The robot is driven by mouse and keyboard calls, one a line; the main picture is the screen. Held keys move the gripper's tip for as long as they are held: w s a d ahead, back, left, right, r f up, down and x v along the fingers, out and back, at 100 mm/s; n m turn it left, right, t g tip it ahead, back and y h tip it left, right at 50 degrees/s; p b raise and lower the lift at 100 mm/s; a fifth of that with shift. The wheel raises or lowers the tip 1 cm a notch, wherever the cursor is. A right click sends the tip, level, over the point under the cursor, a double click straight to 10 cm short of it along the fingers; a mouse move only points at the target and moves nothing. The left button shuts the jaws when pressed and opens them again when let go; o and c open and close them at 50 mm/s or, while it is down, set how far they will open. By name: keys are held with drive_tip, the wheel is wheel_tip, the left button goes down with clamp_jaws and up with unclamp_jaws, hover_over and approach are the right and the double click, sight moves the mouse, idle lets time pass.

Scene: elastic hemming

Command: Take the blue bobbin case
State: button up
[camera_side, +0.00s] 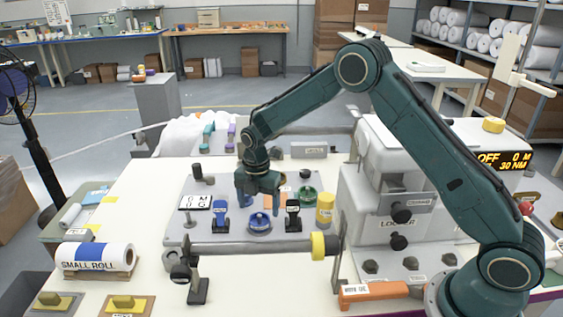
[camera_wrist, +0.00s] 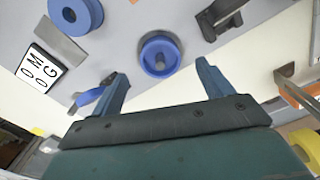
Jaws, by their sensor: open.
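A round blue piece with a centre post, which looks like the blue bobbin case (camera_side: 260,225), sits on the grey work plate (camera_side: 180,232). In the wrist view this blue bobbin case (camera_wrist: 148,62) lies just beyond the gap between my fingertips. My gripper (camera_side: 260,204) is open and points down above it, with nothing between the fingers. The open gripper (camera_wrist: 163,78) also shows in the wrist view, apart from the case.
A blue clip-like piece (camera_side: 220,217) stands left of the case and a black one (camera_side: 292,217) right. A yellow cylinder (camera_side: 325,210) and a green round piece (camera_side: 304,196) are farther right. The wrist view shows another blue round piece (camera_wrist: 88,14). The white machine (camera_side: 362,215) stands at right.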

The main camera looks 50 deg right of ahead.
sight(259, 215)
wheel_tip(259, 215, up, 9)
idle(0.4)
drive_tip(key=shift+r, duration=0.1)
drive_tip(key=s+d+r+m+t, duration=0.25)
drive_tip(key=s+r+m, duration=0.85)
drive_tip(key=s+r, duration=0.6)
drive_tip(key=s+m+t, duration=0.3)
drive_tip(key=s+m, duration=0.8)
drive_tip(key=s, duration=0.7)
drive_tip(key=shift+d+f, duration=0.15)
drive_tip(key=shift+f, duration=0.2)
